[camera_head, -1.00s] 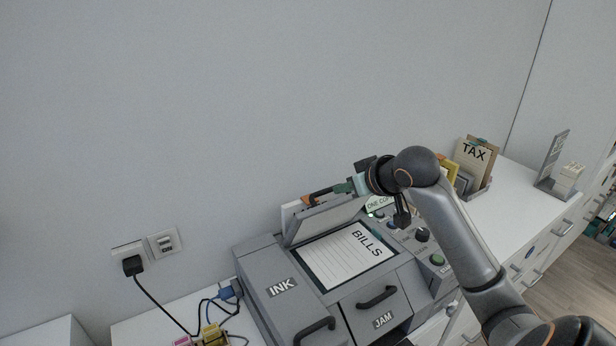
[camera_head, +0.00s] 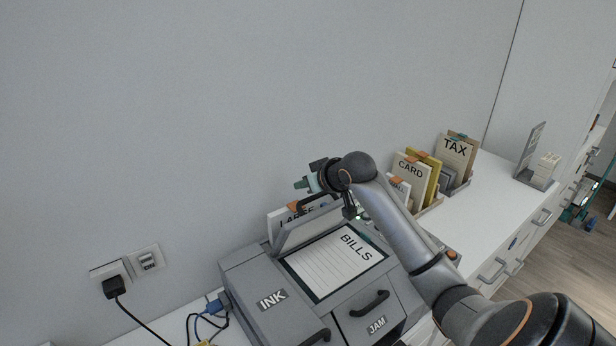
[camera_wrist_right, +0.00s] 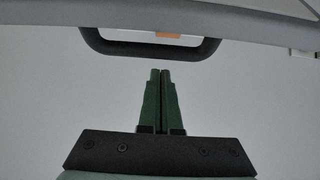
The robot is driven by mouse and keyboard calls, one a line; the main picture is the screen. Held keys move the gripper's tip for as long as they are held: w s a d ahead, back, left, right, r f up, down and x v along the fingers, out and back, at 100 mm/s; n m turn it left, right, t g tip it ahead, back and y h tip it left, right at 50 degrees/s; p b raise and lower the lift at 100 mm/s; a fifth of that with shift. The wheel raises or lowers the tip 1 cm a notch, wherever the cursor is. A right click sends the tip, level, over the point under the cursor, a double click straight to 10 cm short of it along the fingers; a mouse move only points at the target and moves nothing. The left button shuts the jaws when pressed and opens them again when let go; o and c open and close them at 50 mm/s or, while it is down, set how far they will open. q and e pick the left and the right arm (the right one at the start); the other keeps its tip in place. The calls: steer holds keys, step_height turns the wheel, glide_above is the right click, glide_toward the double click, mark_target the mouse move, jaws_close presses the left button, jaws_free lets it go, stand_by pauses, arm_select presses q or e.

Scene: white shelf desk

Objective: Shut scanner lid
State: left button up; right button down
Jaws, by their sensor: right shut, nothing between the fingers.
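The scanner (camera_head: 238,283) is a grey machine with front panels marked INK and JAM. Its grey lid (camera_head: 308,230) stands open, tilted up at the back edge of the glass. A sheet marked BILLS (camera_head: 335,262) lies on the glass. My right gripper (camera_head: 303,184) is shut and empty, above the lid's upper edge in the head view. In the right wrist view, its green fingertips (camera_wrist_right: 160,75) are together, just short of the black lid handle (camera_wrist_right: 150,48), with a visible gap. My wrist partly hides the lid's upper right corner. My left gripper is not in view.
A LARGE card (camera_head: 284,219) shows behind the lid. Several file folders, including CARD (camera_head: 411,169) and TAX (camera_head: 455,147), stand right of the scanner. A wall socket (camera_head: 110,271) and cables (camera_head: 207,322) are at the left. The white desk (camera_head: 478,205) has free room at right.

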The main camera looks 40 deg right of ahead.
mark_target(311, 217)
steer(key=shift+s+a+f, duration=0.1)
steer(key=shift+s+f, duration=0.05)
steer(key=shift+s, duration=0.55)
steer(key=shift+s+a+f, duration=0.1)
steer(key=shift+s+f, duration=0.05)
steer(key=shift+s, duration=0.55)
